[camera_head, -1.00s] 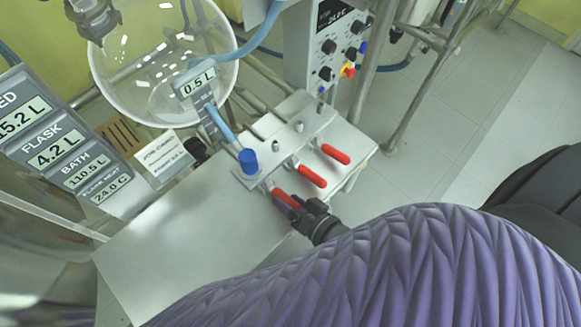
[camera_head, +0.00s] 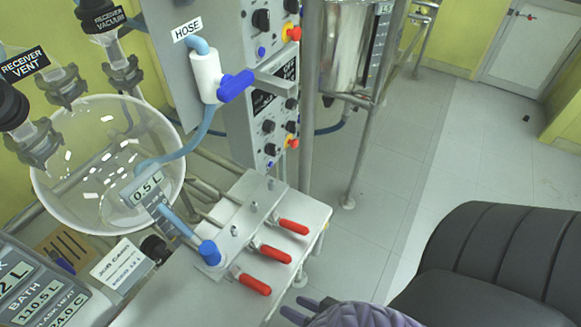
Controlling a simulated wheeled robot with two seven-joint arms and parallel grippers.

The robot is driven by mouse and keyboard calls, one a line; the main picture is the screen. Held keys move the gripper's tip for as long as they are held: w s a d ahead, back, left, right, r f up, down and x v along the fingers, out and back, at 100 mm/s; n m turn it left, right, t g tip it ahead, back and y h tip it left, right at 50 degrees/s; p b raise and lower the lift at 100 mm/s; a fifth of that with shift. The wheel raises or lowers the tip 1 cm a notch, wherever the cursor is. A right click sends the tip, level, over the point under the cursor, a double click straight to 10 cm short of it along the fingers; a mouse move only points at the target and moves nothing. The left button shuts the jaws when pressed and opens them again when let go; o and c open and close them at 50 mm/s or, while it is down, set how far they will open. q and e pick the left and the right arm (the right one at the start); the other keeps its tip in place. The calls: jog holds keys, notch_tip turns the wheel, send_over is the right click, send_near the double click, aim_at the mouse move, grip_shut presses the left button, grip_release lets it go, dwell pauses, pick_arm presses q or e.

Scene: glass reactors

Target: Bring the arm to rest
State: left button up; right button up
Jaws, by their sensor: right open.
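My right gripper (camera_head: 300,309) shows at the bottom edge, with two bluish fingertips parted and nothing seen between them. Part of its purple-sleeved arm (camera_head: 362,316) shows behind it; the rest is cut off by the frame. The gripper is below and right of the nearest red handle (camera_head: 255,284) and looks apart from it. A middle red handle (camera_head: 276,254) and a far red handle (camera_head: 294,227) stick out from the same metal manifold. My left gripper is not in view.
A steel bench (camera_head: 190,290) carries the manifold and a blue-capped hose fitting (camera_head: 209,252). A round glass vessel (camera_head: 105,165) is at left. A control panel (camera_head: 265,140) and steel frame pole (camera_head: 309,90) stand behind. Open tiled floor (camera_head: 460,150) lies to the right.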

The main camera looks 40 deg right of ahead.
jog(key=s+d+f+n+g+h+b, duration=0.1)
jog(key=s+f+g, duration=0.15)
jog(key=f, duration=0.45)
jog(key=s+d+f+n+g+h+b, duration=0.1)
jog(key=d+f+n+g+h+b, duration=0.15)
jog(key=f, duration=0.45)
jog(key=s+f+n+g+h+b, duration=0.1)
jog(key=s+f+n+g, duration=0.3)
jog(key=s+f+g, duration=0.4)
jog(key=s+f, duration=0.2)
jog(key=s, duration=0.1)
jog(key=shift+s+f+h, duration=0.3)
jog(key=shift+s+h, duration=0.05)
jog(key=shift+s, duration=0.05)
